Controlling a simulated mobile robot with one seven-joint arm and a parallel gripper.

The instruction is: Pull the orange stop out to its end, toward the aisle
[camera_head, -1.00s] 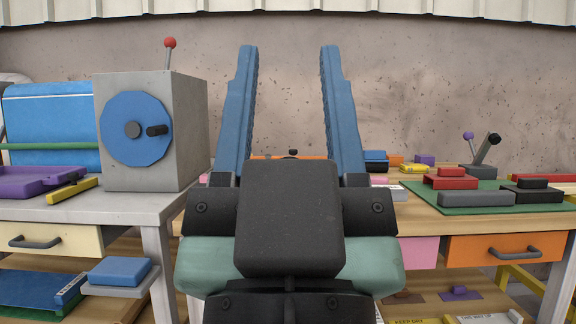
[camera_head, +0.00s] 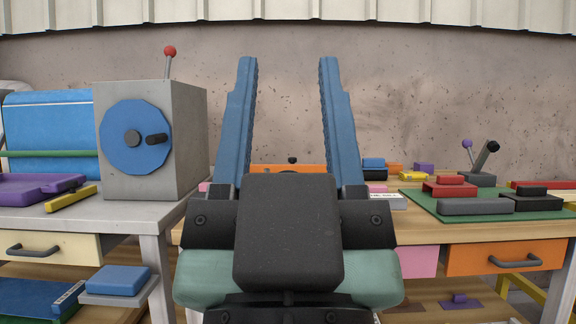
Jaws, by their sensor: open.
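My gripper (camera_head: 288,62) stands in the middle of the view with its two blue fingers pointing up and wide apart, open and empty. An orange drawer (camera_head: 470,258) with a dark bar handle (camera_head: 515,261) sits under the wooden bench at the right; its front looks closed. An orange piece (camera_head: 260,168) with a small black knob (camera_head: 292,160) shows between the fingers, beyond my gripper, and is mostly hidden by it. I cannot tell which of these is the stop. My gripper touches neither as far as I can see.
A grey metal box (camera_head: 180,140) with a blue crank disc (camera_head: 120,150) stands on the grey table (camera_head: 130,216) at the left. On the wooden bench (camera_head: 420,228), a green mat (camera_head: 412,197) carries red and grey blocks. Levers (camera_head: 486,155) stand behind it.

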